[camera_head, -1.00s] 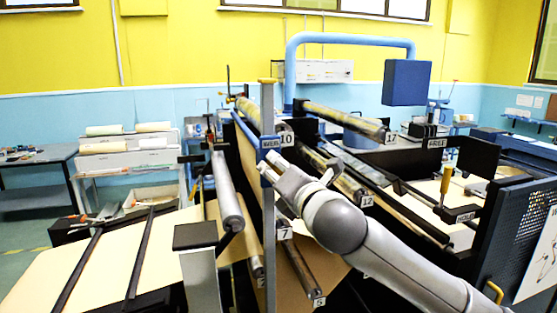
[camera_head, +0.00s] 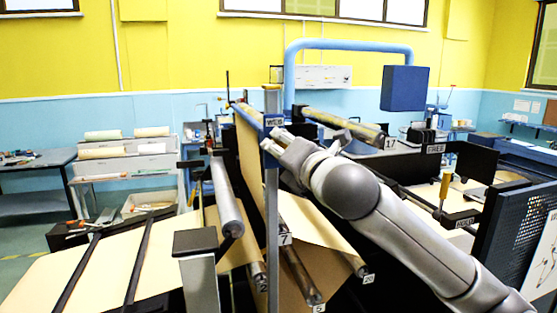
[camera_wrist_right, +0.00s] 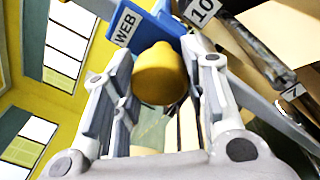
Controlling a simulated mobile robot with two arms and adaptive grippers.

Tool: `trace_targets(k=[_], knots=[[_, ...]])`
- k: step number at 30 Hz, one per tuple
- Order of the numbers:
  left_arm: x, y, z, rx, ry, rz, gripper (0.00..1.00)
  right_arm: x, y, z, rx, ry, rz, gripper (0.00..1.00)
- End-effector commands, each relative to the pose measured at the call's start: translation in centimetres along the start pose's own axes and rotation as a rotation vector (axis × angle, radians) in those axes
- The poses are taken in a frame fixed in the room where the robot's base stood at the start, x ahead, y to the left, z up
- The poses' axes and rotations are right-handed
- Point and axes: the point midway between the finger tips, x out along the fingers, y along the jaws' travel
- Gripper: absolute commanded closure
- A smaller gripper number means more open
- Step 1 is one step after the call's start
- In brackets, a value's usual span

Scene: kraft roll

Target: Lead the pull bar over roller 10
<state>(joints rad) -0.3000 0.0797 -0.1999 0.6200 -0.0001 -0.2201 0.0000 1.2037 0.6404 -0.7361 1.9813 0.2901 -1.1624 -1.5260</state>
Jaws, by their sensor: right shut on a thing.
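The blue pull bar (camera_head: 249,112) is raised at the top of the hanging kraft paper web (camera_head: 247,165), with a WEB tag (camera_head: 274,121) at its near end. My right gripper (camera_head: 272,145) is at that near end. In the right wrist view, its fingers (camera_wrist_right: 160,55) are closed around the yellow knob (camera_wrist_right: 160,78) below the blue bar end (camera_wrist_right: 160,28). The number 10 plate (camera_wrist_right: 202,12) of roller 10 shows just beside the bar end there. In the head view roller 10 is hidden behind my arm and the bar. My left gripper is not in view.
Roller 17 (camera_head: 340,123) lies behind my right arm. Rollers with plates 7, 2, 5 and 20 sit lower around the web. A grey roller (camera_head: 226,200) is left of the upright post (camera_head: 272,220). A blue box (camera_head: 405,88) hangs from an arched pipe at upper right.

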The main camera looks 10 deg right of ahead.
Motion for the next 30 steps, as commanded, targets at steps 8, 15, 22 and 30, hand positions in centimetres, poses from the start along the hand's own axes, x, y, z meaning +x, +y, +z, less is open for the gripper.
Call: trace_targets(k=[8, 15, 22, 30], knots=[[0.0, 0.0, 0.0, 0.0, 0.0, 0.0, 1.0, -0.1, 0.5, 1.9, -0.001, -0.007, -0.003, 0.98], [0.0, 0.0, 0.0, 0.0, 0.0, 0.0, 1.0, -0.1, 0.5, 1.9, -0.001, -0.007, -0.004, 0.98], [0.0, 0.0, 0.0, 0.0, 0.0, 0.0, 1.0, -0.2, -0.2, 3.0, -0.001, -0.008, -0.006, 0.98], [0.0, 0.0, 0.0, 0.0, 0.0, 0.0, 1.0, -0.4, -1.4, 5.1, -0.001, -0.008, -0.007, 0.98]])
